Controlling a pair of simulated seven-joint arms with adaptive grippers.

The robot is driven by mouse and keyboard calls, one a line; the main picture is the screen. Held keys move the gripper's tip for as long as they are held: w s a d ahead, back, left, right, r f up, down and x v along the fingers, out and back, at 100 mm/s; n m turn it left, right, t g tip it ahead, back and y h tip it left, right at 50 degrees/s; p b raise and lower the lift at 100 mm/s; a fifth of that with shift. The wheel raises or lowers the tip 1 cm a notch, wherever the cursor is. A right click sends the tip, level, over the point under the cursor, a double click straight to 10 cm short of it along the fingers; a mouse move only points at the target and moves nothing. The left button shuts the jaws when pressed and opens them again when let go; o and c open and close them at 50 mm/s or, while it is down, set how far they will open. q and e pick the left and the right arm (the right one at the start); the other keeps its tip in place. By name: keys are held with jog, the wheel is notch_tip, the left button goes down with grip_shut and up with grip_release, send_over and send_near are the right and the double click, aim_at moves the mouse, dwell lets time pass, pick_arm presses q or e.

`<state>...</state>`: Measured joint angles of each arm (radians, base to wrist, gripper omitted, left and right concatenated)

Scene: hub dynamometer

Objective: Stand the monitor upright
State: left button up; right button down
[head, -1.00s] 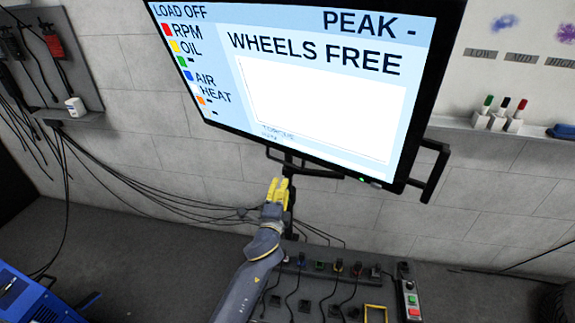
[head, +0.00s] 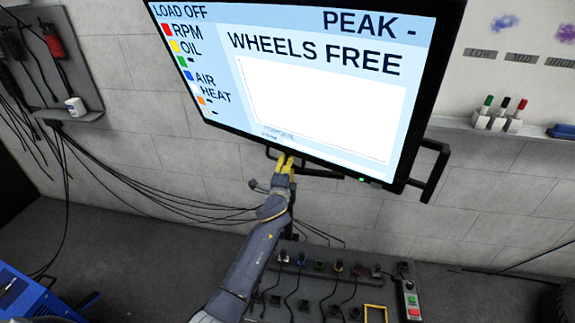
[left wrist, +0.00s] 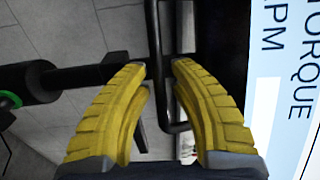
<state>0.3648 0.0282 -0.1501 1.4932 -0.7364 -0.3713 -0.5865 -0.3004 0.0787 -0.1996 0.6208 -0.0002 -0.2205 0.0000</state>
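The monitor (head: 310,80) has a lit screen reading "WHEELS FREE" and sits slanted in the head view, its lower edge running down to the right. A black handle bar (head: 325,174) runs below its lower edge, and another handle (head: 434,172) is at its right side. My left gripper (head: 287,160) is just under the lower edge, at the lower bar. In the left wrist view my left gripper (left wrist: 160,67) is open, with the black bar (left wrist: 158,40) showing in the gap between its fingertips. I cannot tell whether they touch it. My right gripper is not in view.
A dark control panel (head: 325,292) with several knobs and cables stands below the monitor. A marker shelf (head: 475,126) is on the wall at right. A shelf with a white mug (head: 75,106) and hanging cables is at left. A blue machine (head: 28,300) is at lower left.

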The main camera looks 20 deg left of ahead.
pick_arm(q)
jog(key=shift+o, duration=0.4)
grip_shut()
